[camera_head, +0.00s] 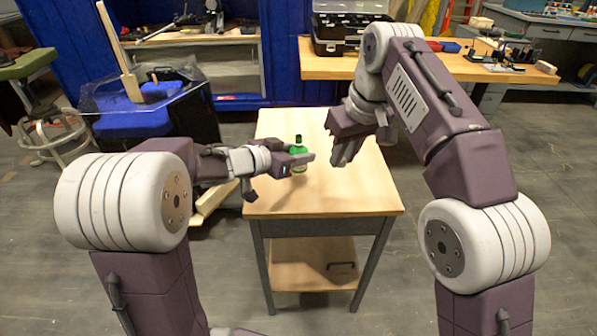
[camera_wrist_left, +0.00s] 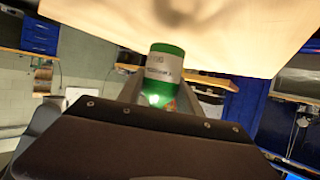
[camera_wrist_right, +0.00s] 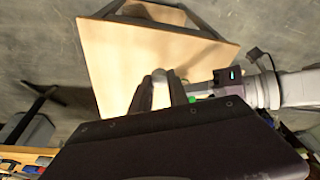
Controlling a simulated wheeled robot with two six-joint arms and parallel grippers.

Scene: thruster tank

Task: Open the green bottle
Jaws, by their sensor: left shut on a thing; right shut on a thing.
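The green bottle (camera_head: 299,153) is upright over the wooden table, with a dark top in the head view. My left gripper (camera_head: 301,162) is shut around its body from the left. In the left wrist view the bottle (camera_wrist_left: 163,72) shows a pale label between the fingers, its base apart from the table top. My right gripper (camera_head: 338,160) is to the right of the bottle, apart from it, fingers pointing down. In the right wrist view its fingers (camera_wrist_right: 158,88) are shut on a small pale roundish thing; I cannot tell whether it is the cap. A bit of green shows beside them.
The small wooden table (camera_head: 345,200) is otherwise clear on top, with a lower shelf (camera_head: 300,275) below. A workbench (camera_head: 480,68) with a black toolbox (camera_head: 345,25) stands behind.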

